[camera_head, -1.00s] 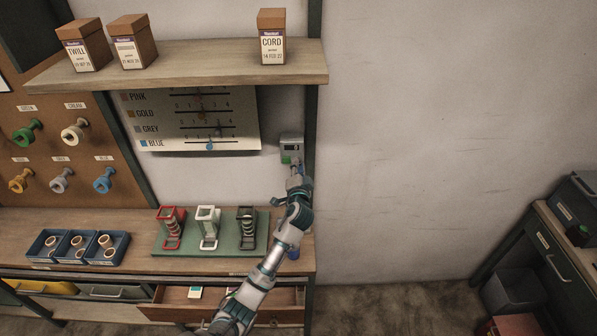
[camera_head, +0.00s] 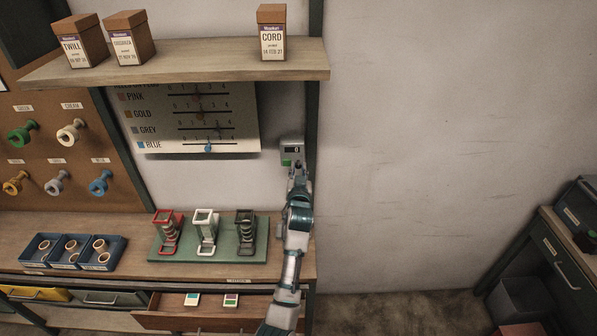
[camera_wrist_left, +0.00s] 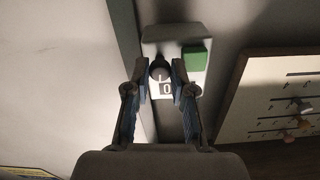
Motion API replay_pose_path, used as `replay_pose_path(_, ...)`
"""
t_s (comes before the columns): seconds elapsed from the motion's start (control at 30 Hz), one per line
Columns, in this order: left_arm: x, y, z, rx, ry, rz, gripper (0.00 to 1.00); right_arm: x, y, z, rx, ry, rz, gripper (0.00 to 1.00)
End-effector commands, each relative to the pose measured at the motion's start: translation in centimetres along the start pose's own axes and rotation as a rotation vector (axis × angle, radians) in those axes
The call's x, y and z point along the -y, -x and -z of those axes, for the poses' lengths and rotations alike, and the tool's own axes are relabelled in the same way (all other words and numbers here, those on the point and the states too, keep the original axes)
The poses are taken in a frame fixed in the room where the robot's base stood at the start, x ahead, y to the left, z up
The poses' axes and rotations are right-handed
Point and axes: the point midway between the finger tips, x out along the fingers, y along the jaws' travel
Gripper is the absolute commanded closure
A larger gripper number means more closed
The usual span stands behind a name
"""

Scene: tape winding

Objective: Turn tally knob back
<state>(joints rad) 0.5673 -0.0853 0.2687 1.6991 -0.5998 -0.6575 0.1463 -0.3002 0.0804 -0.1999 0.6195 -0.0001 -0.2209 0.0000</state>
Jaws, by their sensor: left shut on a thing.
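The tally counter (camera_head: 291,146) is a small pale box on the wall beside the dark post, under the shelf's right end. It has a green button (camera_wrist_left: 195,59) and a small display (camera_wrist_left: 166,88) that reads 0 in the left wrist view. The dark round tally knob (camera_wrist_left: 159,66) sits between my left gripper's fingertips (camera_wrist_left: 160,74), which are shut on it. In the head view my left gripper (camera_head: 298,172) is just below the counter and hides the knob. My right gripper is not in view.
A wooden shelf (camera_head: 180,66) with labelled boxes is above. A chart (camera_head: 200,125) with slider rows hangs to the left. A green tray (camera_head: 225,255) with three spool frames and blue bins (camera_head: 115,240) stand on the bench. A drawer (camera_head: 210,321) is open below. The wall to the right is bare.

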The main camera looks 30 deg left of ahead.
Motion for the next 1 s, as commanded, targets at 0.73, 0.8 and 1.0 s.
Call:
replay_pose_path(0.73,-0.2,0.0,-0.8,0.018,0.139,-0.002,1.0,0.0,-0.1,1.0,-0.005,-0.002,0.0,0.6)
replay_pose_path(0.8,-0.2,0.0,-0.8,0.017,0.139,-0.002,1.0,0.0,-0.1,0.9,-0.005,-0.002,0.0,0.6)
replay_pose_path(1.0,-0.1,0.0,-0.5,0.012,0.139,-0.001,0.52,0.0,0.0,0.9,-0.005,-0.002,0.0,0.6)
